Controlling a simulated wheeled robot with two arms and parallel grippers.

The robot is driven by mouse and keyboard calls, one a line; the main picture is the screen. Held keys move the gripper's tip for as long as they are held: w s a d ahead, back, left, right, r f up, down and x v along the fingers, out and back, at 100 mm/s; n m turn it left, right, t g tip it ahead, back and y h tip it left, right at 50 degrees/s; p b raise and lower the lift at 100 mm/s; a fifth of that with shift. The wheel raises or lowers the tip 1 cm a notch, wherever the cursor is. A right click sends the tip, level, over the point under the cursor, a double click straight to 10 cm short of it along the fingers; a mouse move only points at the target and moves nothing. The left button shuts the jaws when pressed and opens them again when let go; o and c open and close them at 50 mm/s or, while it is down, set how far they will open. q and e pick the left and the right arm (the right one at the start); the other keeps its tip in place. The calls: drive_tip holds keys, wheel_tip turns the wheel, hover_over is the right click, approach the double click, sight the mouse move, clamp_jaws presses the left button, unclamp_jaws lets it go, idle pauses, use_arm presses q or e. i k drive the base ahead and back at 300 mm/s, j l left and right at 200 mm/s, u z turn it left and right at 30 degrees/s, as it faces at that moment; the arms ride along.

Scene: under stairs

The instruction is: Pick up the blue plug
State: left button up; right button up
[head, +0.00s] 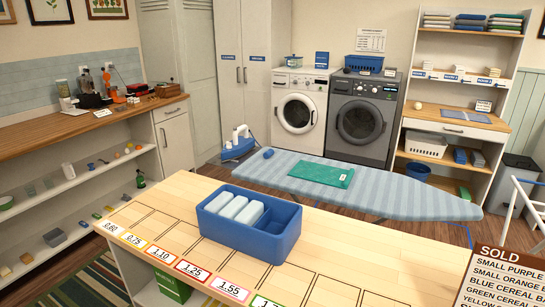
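A small blue cylinder-like object (268,153) lies on the left end of the striped ironing board (400,194), near the iron (238,145). It may be the blue plug, but it is too small to be sure. Another tiny blue item (91,166) sits on the upper open shelf under the left counter, and I cannot tell what it is. Neither of my grippers shows in the head view.
A blue bin (270,247) with white blocks stands on the wooden table (340,262) in front, which has price labels along its edge. A folded green cloth (321,173) lies on the ironing board. Two washing machines stand behind. A sold sign (510,275) is at lower right.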

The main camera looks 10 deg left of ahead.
sight(267, 154)
drive_tip(key=u, duration=1.5)
drive_tip(key=i+j+u, duration=0.3)
drive_tip(key=i+u, duration=0.2)
drive_tip(key=i, duration=0.2)
drive_tip(key=i+u, duration=0.45)
drive_tip(key=i, duration=1.2)
drive_tip(key=i+j, duration=0.15)
drive_tip(key=i, duration=0.75)
drive_tip(key=i+z, duration=0.5)
drive_tip(key=i+j+z, duration=0.1)
drive_tip(key=i+z, duration=0.4)
drive_tip(key=i+l+z, duration=0.15)
drive_tip(key=z, duration=0.25)
drive_tip(key=i+z, duration=0.45)
drive_tip(key=z, duration=0.3)
drive_tip(key=i+z, duration=0.2)
drive_tip(key=z, duration=0.2)
drive_tip(key=i+z, duration=0.4)
drive_tip(key=i, duration=0.8)
drive_tip(key=i+l+u, duration=0.15)
drive_tip(key=i, duration=2.1)
drive_tip(key=i+j, duration=0.05)
drive_tip(key=j, duration=0.05)
